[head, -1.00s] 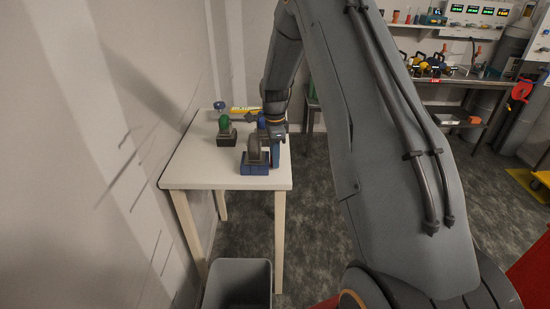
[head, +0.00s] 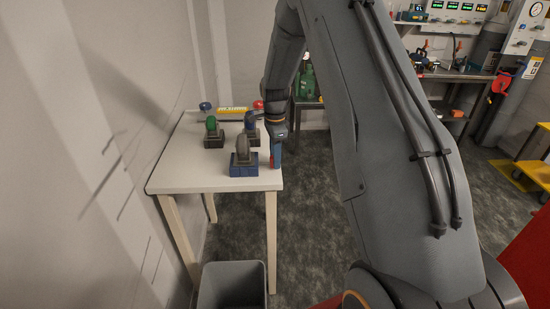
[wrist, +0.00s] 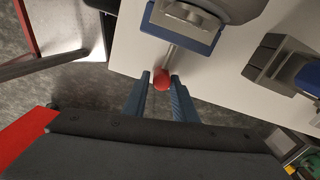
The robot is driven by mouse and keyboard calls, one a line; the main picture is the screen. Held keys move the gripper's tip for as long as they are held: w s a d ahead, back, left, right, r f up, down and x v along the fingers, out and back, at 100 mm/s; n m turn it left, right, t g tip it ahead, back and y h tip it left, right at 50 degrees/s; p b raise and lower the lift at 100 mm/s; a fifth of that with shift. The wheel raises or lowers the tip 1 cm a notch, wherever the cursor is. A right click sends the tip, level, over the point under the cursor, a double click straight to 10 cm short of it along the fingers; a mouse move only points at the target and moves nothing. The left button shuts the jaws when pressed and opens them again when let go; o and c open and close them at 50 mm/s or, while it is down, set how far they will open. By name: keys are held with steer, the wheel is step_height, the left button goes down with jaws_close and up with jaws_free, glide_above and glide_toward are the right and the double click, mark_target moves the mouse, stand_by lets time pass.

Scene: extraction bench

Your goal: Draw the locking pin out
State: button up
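The locking pin has a red ball knob (wrist: 162,78) and a thin metal shaft. In the wrist view the shaft runs from the knob to the blue block (wrist: 184,28), which also stands near the table's front right edge in the head view (head: 243,170) and bears a grey, rounded part. My gripper (wrist: 161,76) has blue fingers on both sides of the knob, close against it, and appears shut on it. In the head view my gripper (head: 276,160) is just right of the block, with a bit of red beside the finger. The shaft's inner end is hidden.
A green-handled fixture (head: 212,134) and a blue-handled fixture (head: 251,130) stand behind on the white table (head: 190,178). A yellow-labelled bar (head: 233,109) lies at the back. A grey bin (head: 232,285) stands in front. Floor right of the table is clear.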

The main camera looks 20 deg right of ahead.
steer(key=shift+o, duration=1.2)
steer(key=shift+d, duration=0.15)
steer(key=shift+a, duration=0.2)
steer(key=shift+r, duration=0.15)
step_height(320, 180, up, 8)
steer(key=shift+f+b, duration=0.25)
steer(key=shift+b, duration=0.95)
